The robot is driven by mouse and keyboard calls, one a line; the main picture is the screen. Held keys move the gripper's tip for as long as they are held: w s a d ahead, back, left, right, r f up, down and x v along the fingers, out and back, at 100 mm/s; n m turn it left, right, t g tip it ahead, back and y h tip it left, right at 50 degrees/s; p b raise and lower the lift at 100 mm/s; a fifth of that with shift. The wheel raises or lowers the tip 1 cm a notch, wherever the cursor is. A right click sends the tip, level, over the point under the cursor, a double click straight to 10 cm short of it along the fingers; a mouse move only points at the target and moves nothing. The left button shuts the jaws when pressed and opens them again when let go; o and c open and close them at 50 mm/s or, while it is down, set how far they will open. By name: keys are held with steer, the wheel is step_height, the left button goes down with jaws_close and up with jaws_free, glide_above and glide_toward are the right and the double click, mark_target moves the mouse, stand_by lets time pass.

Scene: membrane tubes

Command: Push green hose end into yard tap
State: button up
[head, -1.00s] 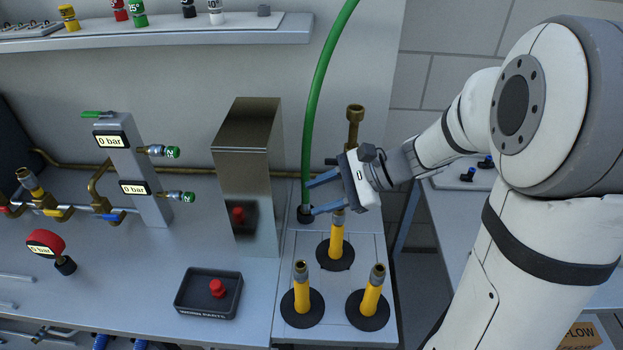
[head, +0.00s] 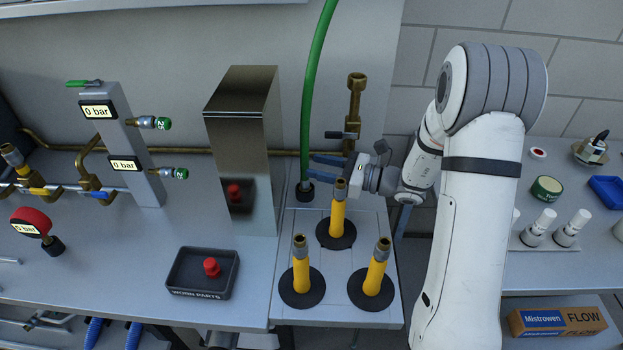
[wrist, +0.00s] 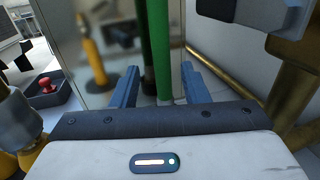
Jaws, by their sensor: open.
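The green hose (head: 316,85) hangs from above in the head view, its lower end in a small black round holder (head: 305,190) at the back of the right-hand bench. My gripper (head: 313,167) is open beside the hose, a little above that holder, its blue fingers pointing left. In the wrist view the hose (wrist: 159,45) runs upright between the lines of the two fingers (wrist: 160,84); I cannot tell whether they touch it. A brass upright fitting with a dark handle, apparently the yard tap (head: 355,100), stands just behind and right of my gripper.
Several yellow hose pieces on black discs (head: 337,220) stand close in front of my gripper. A tall steel box (head: 240,150) stands left of the hose. A worn-parts tray (head: 203,290) with a red knob lies front left. A brass pipe runs along the wall.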

mark_target(305, 179)
steer(key=x, duration=0.4)
steer(key=shift+w+a+p, duration=0.1)
steer(key=shift+w+p, duration=0.05)
steer(key=shift+p, duration=0.2)
steer(key=shift+c, duration=0.2)
jaws_close()
